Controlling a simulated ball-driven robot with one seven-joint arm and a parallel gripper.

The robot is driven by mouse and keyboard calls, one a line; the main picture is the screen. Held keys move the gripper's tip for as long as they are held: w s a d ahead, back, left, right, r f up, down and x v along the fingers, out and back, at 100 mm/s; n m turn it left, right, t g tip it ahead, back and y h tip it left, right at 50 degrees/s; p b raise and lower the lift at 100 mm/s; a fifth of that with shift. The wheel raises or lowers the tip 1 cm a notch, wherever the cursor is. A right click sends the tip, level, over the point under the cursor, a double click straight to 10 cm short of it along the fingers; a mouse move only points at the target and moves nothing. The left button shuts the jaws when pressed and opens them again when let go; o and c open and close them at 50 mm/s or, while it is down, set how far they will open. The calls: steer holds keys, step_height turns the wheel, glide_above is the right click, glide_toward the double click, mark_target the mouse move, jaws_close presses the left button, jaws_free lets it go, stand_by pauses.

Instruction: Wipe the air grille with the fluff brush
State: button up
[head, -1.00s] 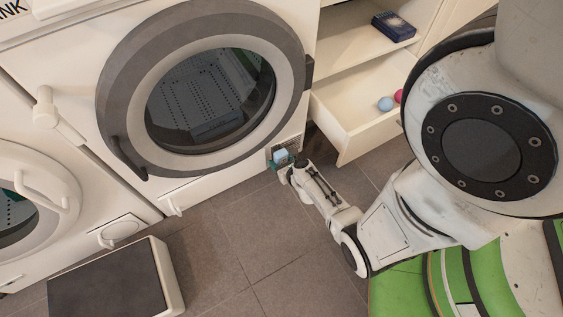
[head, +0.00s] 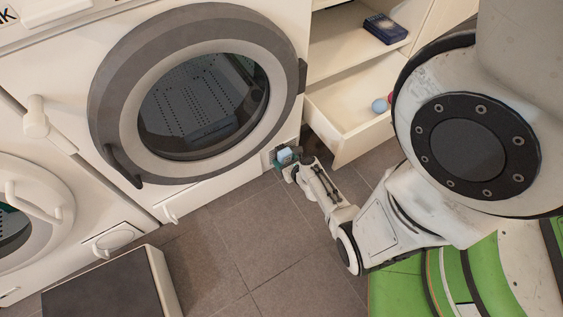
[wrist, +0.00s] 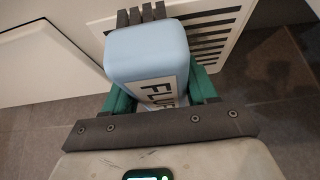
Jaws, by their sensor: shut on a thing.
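The fluff brush is a light blue block (wrist: 145,52) with a white label reading "FLU", partly cut off by my gripper. In the wrist view my gripper (wrist: 158,92) is shut on it, with a green finger on each side. In the head view the small blue brush (head: 285,155) shows at the end of my arm, low by the right bottom corner of the big machine. The air grille (wrist: 205,38) is a white panel with dark slats, directly beyond the brush. Dark bristles show at the brush's far edge, over the slats; I cannot tell whether they touch.
A dark box (head: 385,28) lies on the shelf above. The machine's round door (head: 203,95) is closed. A dark-topped platform (head: 105,288) stands on the floor at the lower left; tiles between are clear.

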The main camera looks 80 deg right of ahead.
steer(key=s+d+b, duration=0.1)
steer(key=s+d, duration=0.4)
steer(key=shift+s+r, duration=0.15)
stand_by(0.7)
